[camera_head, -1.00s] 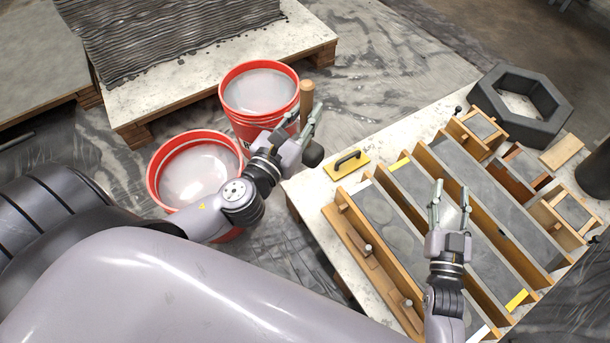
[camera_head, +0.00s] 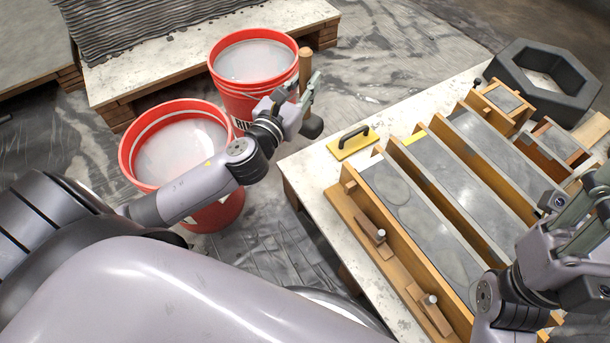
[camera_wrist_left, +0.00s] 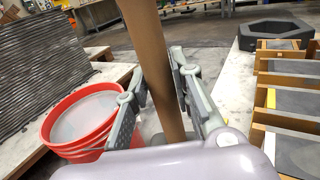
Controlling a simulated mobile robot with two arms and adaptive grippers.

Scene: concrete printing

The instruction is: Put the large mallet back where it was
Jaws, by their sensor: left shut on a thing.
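My left gripper (camera_head: 298,98) is shut on the wooden handle of the mallet (camera_head: 305,66). The handle stands close to upright, and the dark mallet head (camera_head: 312,127) hangs below the fingers. The mallet is in the air between the red buckets and the table. In the left wrist view the brown handle (camera_wrist_left: 153,60) runs between the two fingers (camera_wrist_left: 160,105); the head is hidden there. My right gripper (camera_head: 590,225) is at the right edge, over the moulds, partly cut off; its fingers overlap, so its opening is unclear.
Two red buckets (camera_head: 213,108) with grey contents stand left of the mallet. The pale table (camera_head: 318,185) holds long wooden moulds (camera_head: 440,215), a yellow float (camera_head: 353,143) and a dark hexagonal ring (camera_head: 590,85). A bare strip of table lies near the float.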

